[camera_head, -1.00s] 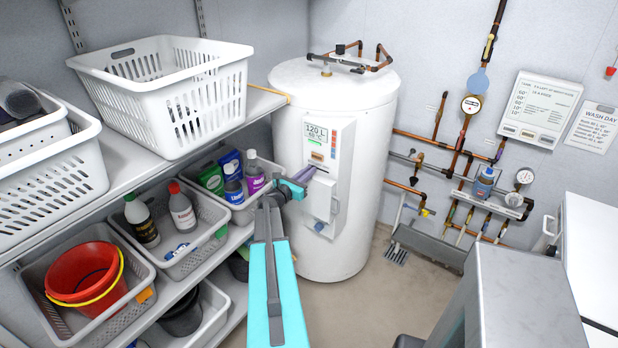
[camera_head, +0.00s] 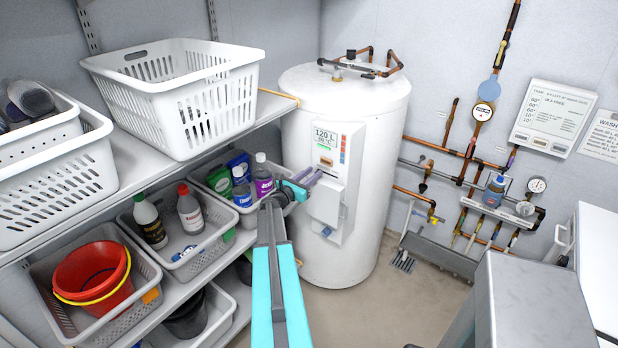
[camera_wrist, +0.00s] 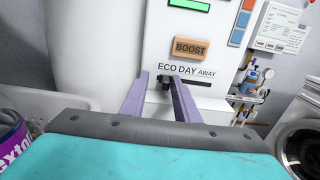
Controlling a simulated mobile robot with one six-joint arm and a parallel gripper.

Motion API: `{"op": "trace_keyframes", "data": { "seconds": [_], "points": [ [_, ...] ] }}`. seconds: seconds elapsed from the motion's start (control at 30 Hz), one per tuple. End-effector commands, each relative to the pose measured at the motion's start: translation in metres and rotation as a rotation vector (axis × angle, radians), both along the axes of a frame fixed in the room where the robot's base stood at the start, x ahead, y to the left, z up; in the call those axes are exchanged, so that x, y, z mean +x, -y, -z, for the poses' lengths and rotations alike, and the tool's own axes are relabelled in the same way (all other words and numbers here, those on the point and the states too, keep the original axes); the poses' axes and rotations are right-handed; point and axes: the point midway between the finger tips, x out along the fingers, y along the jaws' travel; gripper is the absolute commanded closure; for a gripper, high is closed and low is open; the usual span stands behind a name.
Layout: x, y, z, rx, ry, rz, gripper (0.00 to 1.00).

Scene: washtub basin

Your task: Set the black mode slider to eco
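The white water heater (camera_head: 345,230) stands beyond my gripper, with a white control panel (camera_head: 338,140) on its front. In the wrist view the panel (camera_wrist: 200,20) carries a BOOST button and the words ECO, DAY and AWAY in a row from left to right. A dark slot runs below the words. The black mode slider (camera_wrist: 165,82) appears below ECO, at the slot's left part, close to the right finger. My gripper (camera_wrist: 159,77) is open, its two purple fingers on either side of the slider. Contact cannot be told. In the head view my gripper (camera_head: 314,173) hides the slider.
Shelves with white baskets (camera_head: 180,115) and a bin of bottles (camera_head: 240,205) stand left of my arm. A white box (camera_head: 325,210) sticks out below the panel. Pipes and gauges (camera_head: 485,110) run along the wall at right. A grey block (camera_head: 530,310) stands at front right.

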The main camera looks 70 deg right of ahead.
Motion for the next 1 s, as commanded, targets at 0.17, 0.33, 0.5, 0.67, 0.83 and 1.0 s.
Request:
{"op": "trace_keyframes", "data": {
  "seconds": [0.17,0.33,0.5,0.67,0.83,1.0],
  "points": [
    [0.0,-0.004,0.001,0.0,0.0,0.001,0.72],
    [0.002,-0.014,0.001,0.001,0.0,0.001,0.72],
    [0.007,-0.032,0.001,0.0,0.0,0.0,0.72],
    [0.013,-0.051,0.002,0.0,0.002,0.0,0.72],
    [0.019,-0.073,0.001,-0.001,0.0,-0.001,0.72],
    [0.026,-0.095,0.001,0.0,0.001,-0.001,0.72]
  ]
}}
